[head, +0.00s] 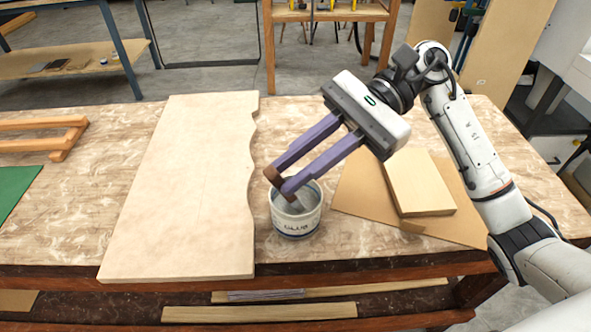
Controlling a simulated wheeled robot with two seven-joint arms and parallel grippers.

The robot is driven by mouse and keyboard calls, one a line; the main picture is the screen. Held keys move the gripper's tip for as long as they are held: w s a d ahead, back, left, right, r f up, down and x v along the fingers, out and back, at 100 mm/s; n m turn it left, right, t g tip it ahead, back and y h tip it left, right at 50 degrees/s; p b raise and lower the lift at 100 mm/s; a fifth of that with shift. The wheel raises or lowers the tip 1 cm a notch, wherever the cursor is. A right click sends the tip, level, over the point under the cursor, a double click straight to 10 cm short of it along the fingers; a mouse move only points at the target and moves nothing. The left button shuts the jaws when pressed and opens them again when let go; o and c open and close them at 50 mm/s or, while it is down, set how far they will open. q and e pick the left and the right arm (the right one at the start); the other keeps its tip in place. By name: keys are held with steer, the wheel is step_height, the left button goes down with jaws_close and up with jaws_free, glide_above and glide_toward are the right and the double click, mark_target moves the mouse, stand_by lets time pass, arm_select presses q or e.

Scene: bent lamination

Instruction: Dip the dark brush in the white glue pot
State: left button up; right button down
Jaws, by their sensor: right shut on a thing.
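The white glue pot (296,222) stands upright on the workbench, right of the large pale board, with "GLUE" lettering on its front. My right gripper (279,181) reaches down from the upper right with its purple fingers over the pot's rim. It is shut on the dark brush (273,175), whose brown handle shows between the fingertips. The brush's lower part slants down into the pot's opening, and its tip is hidden inside. I cannot tell how deep it reaches. My left gripper is not in view.
A large pale board (190,190) with a wavy right edge lies left of the pot. A wooden block (420,183) rests on a brown sheet (362,190) at right. A wooden frame (50,135) and a green mat (14,188) lie at far left.

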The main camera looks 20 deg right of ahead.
steer(key=shift+r+p, duration=0.8)
steer(key=shift+r, duration=1.4)
steer(key=shift+r+p, duration=0.85)
steer(key=shift+r, duration=1.2)
